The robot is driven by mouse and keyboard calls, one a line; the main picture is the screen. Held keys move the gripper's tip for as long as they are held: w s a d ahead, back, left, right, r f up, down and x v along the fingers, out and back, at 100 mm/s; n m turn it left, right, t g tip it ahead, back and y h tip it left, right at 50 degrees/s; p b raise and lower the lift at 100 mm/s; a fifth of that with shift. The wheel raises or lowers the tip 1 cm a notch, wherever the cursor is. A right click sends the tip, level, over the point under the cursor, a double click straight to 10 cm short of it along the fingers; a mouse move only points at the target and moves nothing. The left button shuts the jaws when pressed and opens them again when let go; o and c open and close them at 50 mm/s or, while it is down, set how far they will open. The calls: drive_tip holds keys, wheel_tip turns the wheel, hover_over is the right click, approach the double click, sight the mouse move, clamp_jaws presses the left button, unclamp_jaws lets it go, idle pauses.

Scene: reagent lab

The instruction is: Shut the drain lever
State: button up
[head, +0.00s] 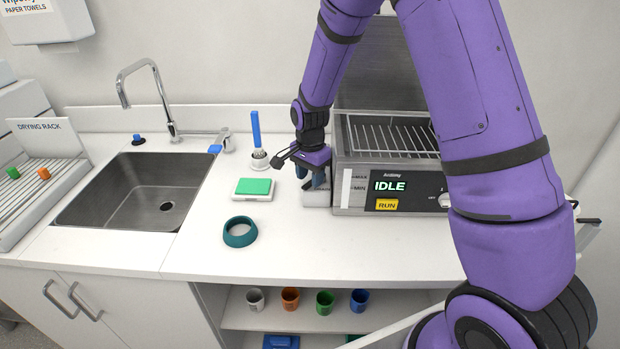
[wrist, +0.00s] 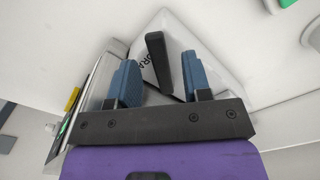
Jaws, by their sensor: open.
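The drain lever (wrist: 157,62) is a black bar on a white block (wrist: 177,28) with partly hidden lettering, in the wrist view. My gripper (head: 311,182) points down over this white block at the left front corner of the steel bath (head: 385,165). Its two blue fingers are apart in the wrist view, one on each side of the black lever, with a gap to both. Whether the fingertips reach down to the lever's height I cannot tell. In the head view my gripper hides the lever; only part of the white block (head: 317,198) shows.
The bath's front panel (head: 410,190) reads IDLE, right beside my gripper. A green-topped pad (head: 254,188), a teal ring (head: 240,232) and a blue-handled brush (head: 256,130) stand to the left. A sink (head: 150,190) lies further left. The counter in front is clear.

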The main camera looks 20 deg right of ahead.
drive_tip(key=shift+f, duration=0.5)
clamp_jaws()
